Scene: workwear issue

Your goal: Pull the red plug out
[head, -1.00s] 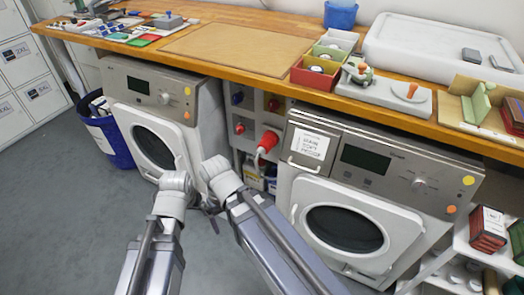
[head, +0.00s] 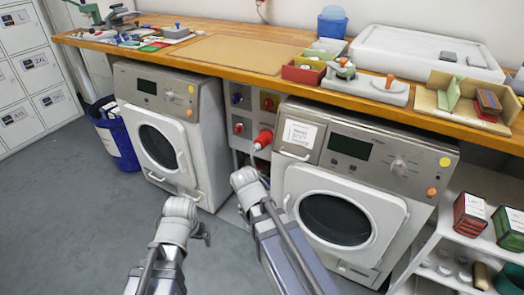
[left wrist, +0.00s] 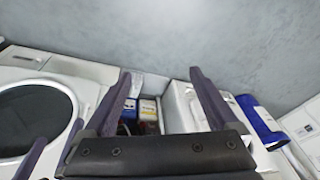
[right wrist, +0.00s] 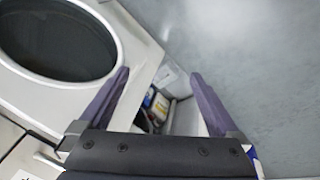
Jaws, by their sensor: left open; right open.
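The red plug (head: 263,139) sits in a socket of the grey panel between the two front-loading machines, its cable hanging below. My left gripper (head: 205,235) is low and to the left of the plug, in front of the left machine. It is open and empty in the left wrist view (left wrist: 160,75). My right gripper is just below the plug in the head view, its fingers mostly hidden by my own wrist. In the right wrist view (right wrist: 160,75) it is open with nothing between its fingers. Neither wrist view shows the plug.
The left machine (head: 165,85) and right machine (head: 345,210) flank the narrow gap with the panel. The wooden worktop (head: 225,80) overhangs both. A blue bin (head: 118,150) stands at the left; a white shelf (head: 445,240) stands at the right. The grey floor (head: 70,215) is open at left.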

